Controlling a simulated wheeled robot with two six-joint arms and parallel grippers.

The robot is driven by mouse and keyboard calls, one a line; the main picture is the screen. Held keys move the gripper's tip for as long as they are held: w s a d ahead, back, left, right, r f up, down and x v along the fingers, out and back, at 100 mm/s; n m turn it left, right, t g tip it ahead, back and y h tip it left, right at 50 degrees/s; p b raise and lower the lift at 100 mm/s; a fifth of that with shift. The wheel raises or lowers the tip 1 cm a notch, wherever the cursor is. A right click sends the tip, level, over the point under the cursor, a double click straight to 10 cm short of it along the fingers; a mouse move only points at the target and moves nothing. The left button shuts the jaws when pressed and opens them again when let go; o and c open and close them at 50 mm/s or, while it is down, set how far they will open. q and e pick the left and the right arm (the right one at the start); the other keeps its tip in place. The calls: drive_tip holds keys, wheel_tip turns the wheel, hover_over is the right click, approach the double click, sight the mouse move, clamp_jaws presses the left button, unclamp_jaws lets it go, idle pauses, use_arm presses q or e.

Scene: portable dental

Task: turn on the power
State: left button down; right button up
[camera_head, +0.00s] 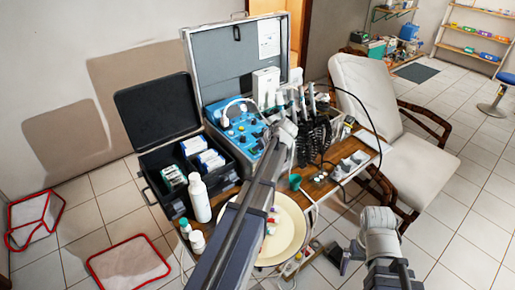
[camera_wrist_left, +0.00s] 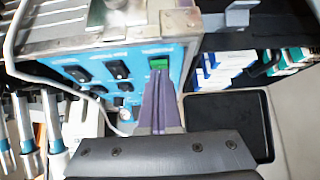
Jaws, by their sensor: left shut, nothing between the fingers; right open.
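The blue control panel (camera_head: 238,122) stands in the open metal case on the cart; it also shows in the left wrist view (camera_wrist_left: 122,95). A green rocker switch (camera_wrist_left: 159,64) sits near the panel's upper corner, with several black switches (camera_wrist_left: 117,70) beside it. My left gripper (camera_wrist_left: 160,82) is shut and empty, its tips at the lower edge of the green switch. I cannot tell whether they touch it. In the head view my left arm hides its fingers. My right gripper (camera_head: 342,256) is open and empty, low at the right of the cart.
An open black case (camera_head: 148,162) with boxes stands left of the panel. A white bottle (camera_head: 199,198), a cream round tray (camera_head: 290,228) and corded handpieces (camera_head: 312,105) crowd the cart. A dental chair (camera_head: 370,95) stands right; floor is free beyond.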

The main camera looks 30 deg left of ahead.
use_arm(q)
drive_tip(key=shift+d+f+b, duration=0.1)
drive_tip(key=shift+f+b, duration=0.4)
drive_tip(key=shift+r, duration=0.15)
drive_tip(key=shift+r+p, duration=0.8)
drive_tip(key=shift+p, duration=0.1)
